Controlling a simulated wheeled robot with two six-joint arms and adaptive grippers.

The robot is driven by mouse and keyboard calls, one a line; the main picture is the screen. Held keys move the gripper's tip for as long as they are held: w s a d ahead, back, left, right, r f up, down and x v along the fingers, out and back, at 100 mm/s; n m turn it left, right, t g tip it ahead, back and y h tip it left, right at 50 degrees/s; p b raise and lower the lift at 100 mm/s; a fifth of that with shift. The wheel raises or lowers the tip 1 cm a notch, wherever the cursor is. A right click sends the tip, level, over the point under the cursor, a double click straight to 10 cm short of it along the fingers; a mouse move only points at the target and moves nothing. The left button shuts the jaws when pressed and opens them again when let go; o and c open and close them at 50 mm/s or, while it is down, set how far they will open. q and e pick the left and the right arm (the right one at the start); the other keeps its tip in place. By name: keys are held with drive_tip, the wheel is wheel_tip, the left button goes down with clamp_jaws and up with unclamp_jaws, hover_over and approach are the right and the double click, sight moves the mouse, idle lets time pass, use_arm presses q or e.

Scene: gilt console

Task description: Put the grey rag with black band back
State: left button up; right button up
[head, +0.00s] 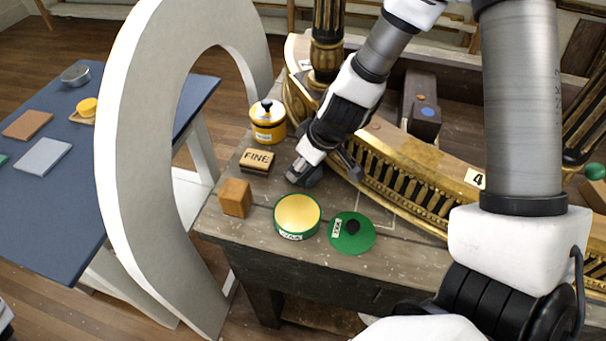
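No grey rag with a black band can be made out for certain. A flat grey piece (43,157) lies on the blue-topped table (50,215) at the left, but I see no black band on it. My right gripper (325,172) points down at the wooden bench (250,215), beside the gilt carved rail. Its dark fingers are spread, and I see nothing held between them. My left gripper is not in view.
A block marked FINE (257,161), a yellow lidded pot (268,121), a wooden cube (236,198), an open green tin (297,216) and its green lid (352,233) surround the gripper. A large pale arch (135,160) stands between table and bench. The gilt rail (405,180) crosses the bench.

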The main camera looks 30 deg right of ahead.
drive_tip(key=shift+f, duration=0.2)
drive_tip(key=shift+c, duration=0.4)
drive_tip(key=shift+s+a+r, duration=0.1)
drive_tip(key=shift+s+r, duration=0.15)
drive_tip(key=shift+s, duration=0.05)
drive_tip(key=shift+w+f, duration=0.1)
drive_tip(key=shift+f, duration=0.25)
drive_tip(key=o, duration=0.8)
drive_tip(key=shift+w, duration=0.15)
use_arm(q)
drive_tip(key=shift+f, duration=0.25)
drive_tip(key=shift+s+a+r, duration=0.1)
use_arm(e)
drive_tip(key=shift+r, duration=0.15)
